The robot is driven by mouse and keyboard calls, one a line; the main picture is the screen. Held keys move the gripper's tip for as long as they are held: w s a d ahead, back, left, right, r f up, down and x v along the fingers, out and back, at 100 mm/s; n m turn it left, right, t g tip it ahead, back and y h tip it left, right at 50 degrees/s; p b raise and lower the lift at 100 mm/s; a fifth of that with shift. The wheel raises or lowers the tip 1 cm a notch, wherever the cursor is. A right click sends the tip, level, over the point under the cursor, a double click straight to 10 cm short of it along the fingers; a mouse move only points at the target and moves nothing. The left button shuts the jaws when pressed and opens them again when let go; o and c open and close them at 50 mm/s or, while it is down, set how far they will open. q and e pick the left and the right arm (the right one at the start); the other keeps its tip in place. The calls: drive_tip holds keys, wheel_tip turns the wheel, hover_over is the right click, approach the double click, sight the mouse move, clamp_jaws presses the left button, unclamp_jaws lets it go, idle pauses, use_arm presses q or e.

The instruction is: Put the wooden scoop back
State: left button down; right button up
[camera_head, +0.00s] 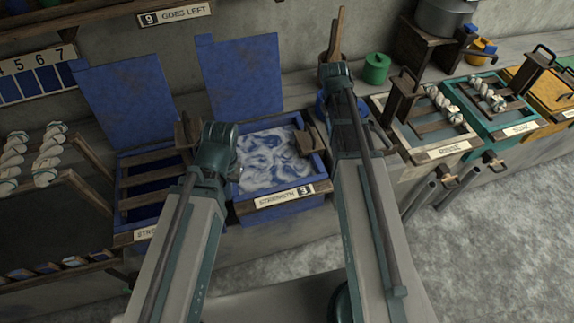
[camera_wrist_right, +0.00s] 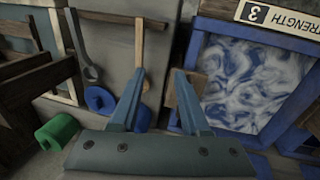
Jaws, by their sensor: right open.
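My right gripper (camera_wrist_right: 158,75) is open, its two teal fingers apart with nothing clearly between them. In the head view its wrist (camera_head: 336,78) is by the right side of the blue vat (camera_head: 272,203) labelled strength 3. Wooden handles (camera_head: 337,32) stand upright in a brown holder behind it. A wooden stick (camera_wrist_right: 138,50) and a grey ring-ended tool (camera_wrist_right: 88,72) show left of the fingers in the wrist view. I cannot tell which piece is the wooden scoop. My left gripper (camera_head: 214,146) is over the left part of the vat, its fingers hidden.
A brown block (camera_head: 307,143) sits at the vat's right rim. A green can (camera_head: 376,68) and a metal pot (camera_head: 445,17) stand behind. Rinse vats (camera_head: 440,153) stand to the right. A second blue vat (camera_head: 142,214) with a raised lid (camera_head: 128,98) is on the left.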

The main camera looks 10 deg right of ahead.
drive_tip(key=s+a, duration=0.5)
drive_tip(key=a, duration=0.3)
drive_tip(key=s+a+n, duration=0.1)
drive_tip(key=s+a, duration=0.4)
drive_tip(key=a, duration=0.3)
drive_tip(key=s+a+n+y, duration=0.1)
drive_tip(key=s+a, duration=0.4)
drive_tip(key=a, duration=0.3)
drive_tip(key=shift+s+a, duration=0.15)
drive_tip(key=shift+s, duration=0.1)
